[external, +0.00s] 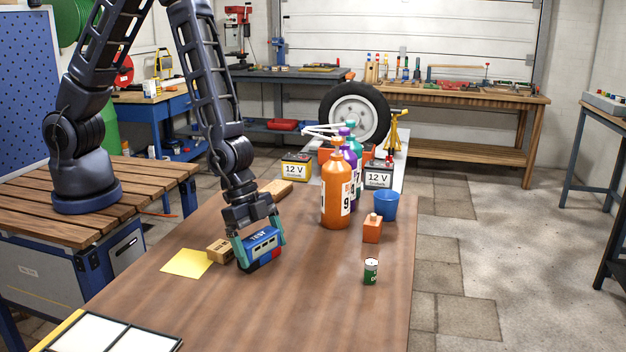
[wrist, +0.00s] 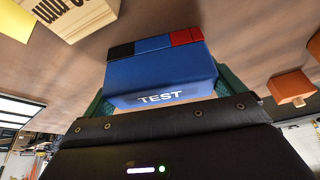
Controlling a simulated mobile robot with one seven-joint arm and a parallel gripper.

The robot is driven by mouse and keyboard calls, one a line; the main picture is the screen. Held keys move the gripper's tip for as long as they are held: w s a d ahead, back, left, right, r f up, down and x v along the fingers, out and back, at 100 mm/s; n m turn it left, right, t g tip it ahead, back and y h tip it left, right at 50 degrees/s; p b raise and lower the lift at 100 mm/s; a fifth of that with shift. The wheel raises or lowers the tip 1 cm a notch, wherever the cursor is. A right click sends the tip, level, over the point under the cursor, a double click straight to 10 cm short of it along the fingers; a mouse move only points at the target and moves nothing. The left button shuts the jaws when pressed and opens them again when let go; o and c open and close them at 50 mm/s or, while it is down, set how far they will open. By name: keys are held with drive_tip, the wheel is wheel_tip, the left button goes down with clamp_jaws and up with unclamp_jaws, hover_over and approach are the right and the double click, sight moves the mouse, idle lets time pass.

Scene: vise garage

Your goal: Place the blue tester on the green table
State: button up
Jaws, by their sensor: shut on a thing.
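The blue tester (external: 262,241) is a blue block marked TEST with a black, blue and red end. It sits between the teal fingers of my gripper (external: 259,246), which are shut on its two sides. The tester is just over the brown table (external: 330,290); I cannot tell whether it touches the top. In the wrist view the tester (wrist: 160,72) fills the middle, held by my gripper (wrist: 165,95), with the black and red end pointing away from the palm. I cannot make out a table with a green top in either view.
An orange bottle (external: 338,195), orange block (external: 372,229), blue cup (external: 384,206) and green can (external: 371,271) stand to the right. The table's front middle is clear.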

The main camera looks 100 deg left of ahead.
drive_tip(key=shift+f, duration=0.1)
drive_tip(key=o, duration=0.7)
drive_tip(key=s+a+r+n+y, duration=0.1)
drive_tip(key=s+a+r, duration=0.1)
drive_tip(key=s+r, duration=0.6)
drive_tip(key=s+a+r, duration=0.2)
drive_tip(key=s+r, duration=0.1)
drive_tip(key=r, duration=0.8)
drive_tip(key=s+a+r+n+y, duration=0.1)
drive_tip(key=s+a+r, duration=0.1)
drive_tip(key=s+r, duration=0.9)
drive_tip(key=s, duration=0.2)
drive_tip(key=s+a+r+n, duration=0.1)
drive_tip(key=s+r, duration=0.3)
drive_tip(key=s, duration=0.1)
drive_tip(key=s+a+r+n, duration=0.1)
drive_tip(key=s+r, duration=0.2)
drive_tip(key=s, duration=0.2)
drive_tip(key=shift+s+a+r, duration=0.15)
drive_tip(key=shift+s+r, duration=0.2)
drive_tip(key=shift+r, duration=0.05)
